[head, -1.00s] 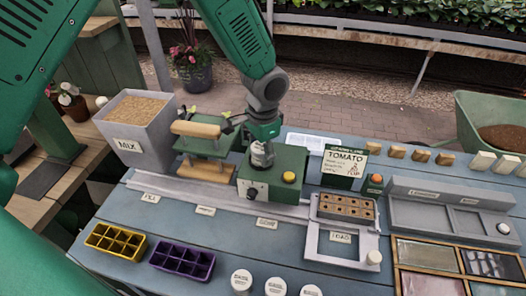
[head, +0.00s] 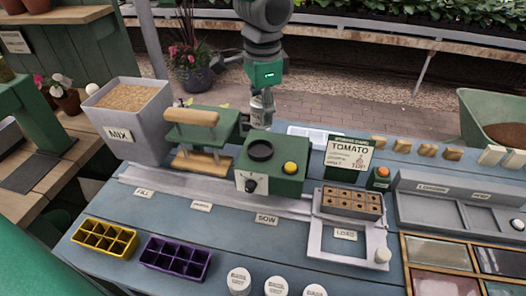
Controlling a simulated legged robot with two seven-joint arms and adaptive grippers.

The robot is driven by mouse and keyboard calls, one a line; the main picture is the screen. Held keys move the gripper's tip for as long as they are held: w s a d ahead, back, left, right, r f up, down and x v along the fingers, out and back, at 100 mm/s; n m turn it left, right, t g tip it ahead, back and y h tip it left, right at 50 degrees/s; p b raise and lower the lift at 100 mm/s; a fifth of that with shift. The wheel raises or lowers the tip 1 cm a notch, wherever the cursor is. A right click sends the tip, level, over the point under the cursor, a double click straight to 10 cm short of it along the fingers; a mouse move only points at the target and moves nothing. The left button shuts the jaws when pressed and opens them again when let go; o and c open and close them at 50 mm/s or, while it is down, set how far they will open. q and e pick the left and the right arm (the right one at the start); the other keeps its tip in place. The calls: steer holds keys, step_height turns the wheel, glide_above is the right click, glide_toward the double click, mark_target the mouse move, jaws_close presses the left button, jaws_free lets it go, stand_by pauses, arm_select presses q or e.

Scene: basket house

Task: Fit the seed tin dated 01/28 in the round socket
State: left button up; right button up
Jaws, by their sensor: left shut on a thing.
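My left gripper (head: 262,108) hangs over the back of the bench, just behind the green sowing unit. It is shut on a small pale tin (head: 262,117), partly hidden by the fingers; I cannot read its date. The round socket (head: 260,150) is a black ring on top of the green unit (head: 280,176), and it looks empty. The held tin is apart from it, farther back. Three white-lidded tins stand at the front edge: left (head: 239,281), middle (head: 276,286) and right (head: 313,291). Their dates are too small to read. My right gripper is not in view.
A yellow button (head: 290,168) and a black knob (head: 249,186) are on the green unit. A wooden-handled press (head: 197,118) stands left of it, a TOMATO sign (head: 349,153) right. A brown tray (head: 351,202) sits at LOAD. Yellow (head: 104,237) and purple (head: 176,260) cell trays lie in front.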

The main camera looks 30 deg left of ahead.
mark_target(261, 103)
arm_select(q)
steer(key=f, duration=0.5)
steer(key=shift+a+f, duration=0.15)
steer(key=shift+a, duration=0.25)
step_height(261, 103, down, 3)
steer(key=shift+s+d+r, duration=0.1)
steer(key=shift+d, duration=0.05)
steer(key=shift+d+f, duration=0.1)
steer(key=shift+f, duration=0.3)
steer(key=o, duration=1.2)
steer(key=shift+f, duration=0.1)
steer(key=shift+c, duration=0.2)
steer(key=r, duration=1.2)
steer(key=shift+s+d+r, duration=0.15)
steer(key=shift+s+d, duration=0.05)
steer(key=shift+r+p, duration=0.1)
steer(key=shift+p, duration=0.25)
